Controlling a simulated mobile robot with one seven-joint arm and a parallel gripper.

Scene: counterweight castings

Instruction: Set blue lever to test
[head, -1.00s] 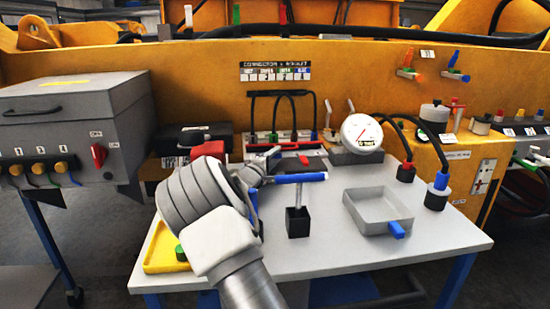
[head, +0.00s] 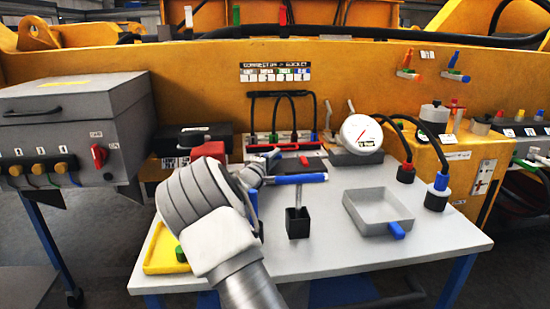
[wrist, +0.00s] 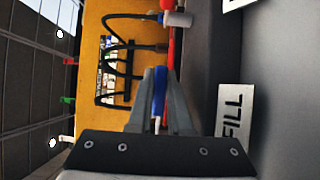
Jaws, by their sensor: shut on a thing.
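In the wrist view, my gripper (wrist: 158,72) is shut on a narrow blue piece, the blue lever (wrist: 158,92), which lies between its fingers. A white label reading FILL (wrist: 235,118) is on the grey surface beside the fingers. Part of another white label (wrist: 234,4) shows at the top edge; its text is cut off. In the head view, my gripper (head: 270,157) is over the left-middle of the table, and my wrist hides much of what is around it.
A blue-handled bar on a black block (head: 298,222) stands just right of my gripper. A grey tray (head: 375,225), a round gauge (head: 361,134) and a yellow tray (head: 160,262) share the table (head: 330,265). Cables (head: 285,105) loop behind. The front middle is clear.

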